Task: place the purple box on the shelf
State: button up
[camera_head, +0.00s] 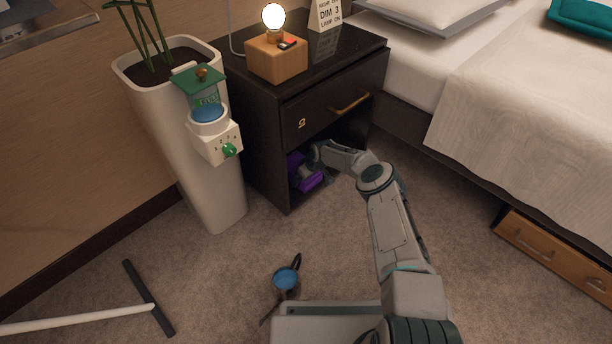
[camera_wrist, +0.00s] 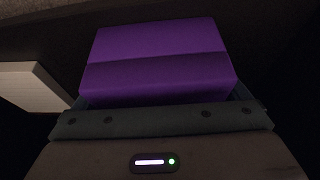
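The purple box (camera_head: 312,182) shows in the head view at the open lower shelf (camera_head: 345,140) of the black nightstand. My gripper (camera_head: 306,172) reaches in there from the right and partly covers the box. In the wrist view the purple box (camera_wrist: 157,62) fills the space in front of my gripper (camera_wrist: 160,95), close to the palm. The fingers show as narrow strips at its left and right sides and appear shut on it. Whether the box rests on the shelf floor is hidden.
A lamp on a wooden block (camera_head: 276,58) and a sign (camera_head: 325,14) stand on the nightstand. A white planter (camera_head: 205,185) is left, a bed (camera_head: 520,110) right. A blue-topped item (camera_head: 286,279) and a T-shaped tool (camera_head: 140,308) lie on the carpet. A pale block (camera_wrist: 35,87) is left in the wrist view.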

jog(key=p+v, duration=0.3)
jog(key=v, duration=0.2)
jog(key=shift+r+p, duration=0.4)
jog(key=shift+r, duration=0.05)
jog(key=s+d+p, duration=0.5)
jog(key=s+d, duration=0.3)
jog(key=s+d+r+m+h, duration=0.1)
jog(key=s+d+r, duration=0.15)
jog(key=r, duration=0.85)
jog(key=s+d+r+m+g+h, duration=0.15)
jog(key=s+r, duration=0.25)
jog(key=r, duration=0.7)
jog(key=s+d+r+h, duration=0.1)
jog(key=s+r+h, duration=0.15)
jog(key=r, duration=0.85)
jog(key=s+r+m, duration=0.2)
jog(key=s+r, duration=0.3)
jog(key=s, duration=0.4)
jog(key=s+r+m+y, duration=0.1)
jog(key=s+r, duration=0.4)
jog(key=s, duration=0.5)
jog(key=s+r+m, duration=0.3)
jog(key=s+r, duration=0.3)
jog(key=s, duration=0.4)
jog(key=shift+s+d+y, duration=0.15)
jog(key=shift+d+y, duration=0.05)
jog(key=shift+y, duration=0.2)
jog(key=shift+r+g, duration=0.1)
jog(key=shift+g, duration=0.15)
